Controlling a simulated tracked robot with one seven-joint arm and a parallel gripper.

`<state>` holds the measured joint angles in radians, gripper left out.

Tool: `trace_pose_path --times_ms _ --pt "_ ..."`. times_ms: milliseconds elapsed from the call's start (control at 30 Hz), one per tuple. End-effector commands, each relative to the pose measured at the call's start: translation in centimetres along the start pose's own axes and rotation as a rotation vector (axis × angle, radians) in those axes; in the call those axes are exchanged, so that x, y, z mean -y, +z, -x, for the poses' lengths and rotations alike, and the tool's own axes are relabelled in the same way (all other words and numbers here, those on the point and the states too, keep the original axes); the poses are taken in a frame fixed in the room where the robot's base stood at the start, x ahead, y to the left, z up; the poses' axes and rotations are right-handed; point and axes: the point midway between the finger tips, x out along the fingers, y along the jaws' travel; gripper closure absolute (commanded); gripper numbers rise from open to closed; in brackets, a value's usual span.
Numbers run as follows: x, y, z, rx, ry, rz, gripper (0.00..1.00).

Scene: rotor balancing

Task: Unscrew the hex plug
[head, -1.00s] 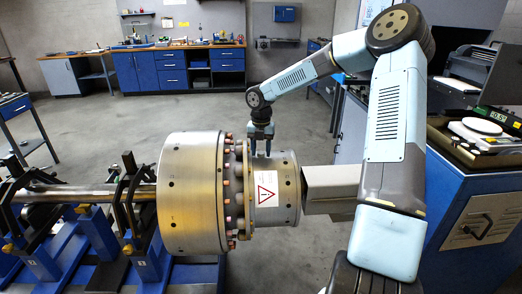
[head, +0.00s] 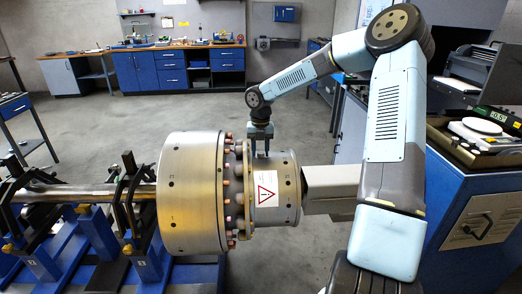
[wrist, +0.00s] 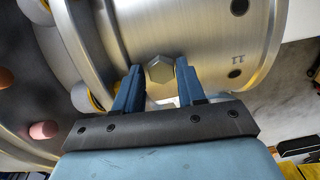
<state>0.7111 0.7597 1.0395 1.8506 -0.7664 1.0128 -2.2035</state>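The hex plug (wrist: 160,69) is a metal hexagonal head on the curved wall of the silver cylinder (wrist: 205,40). My gripper (wrist: 159,70) is open, with one blue fingertip on each side of the plug. A narrow gap shows on the left and a very thin one on the right; I cannot tell whether the right tip touches. In the head view, my gripper (head: 261,149) points down at the top of the smaller cylinder (head: 288,185), beside the flange. The plug is too small to make out there.
The large rotor drum (head: 190,195) and a ring of copper-coloured bolts (head: 228,182) stand just left of my gripper. The shaft (head: 70,191) rests on blue stands. A blue cabinet with a scale (head: 485,133) is at right. The floor behind is clear.

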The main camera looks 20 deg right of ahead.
Motion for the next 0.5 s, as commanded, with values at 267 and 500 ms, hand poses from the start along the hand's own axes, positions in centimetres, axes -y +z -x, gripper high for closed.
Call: trace_pose_path --times_ms 267,500 --pt "0.13 0.09 0.0 0.001 -0.001 -0.003 0.88" --pt "0.16 0.13 0.02 0.002 -0.001 0.005 1.0"
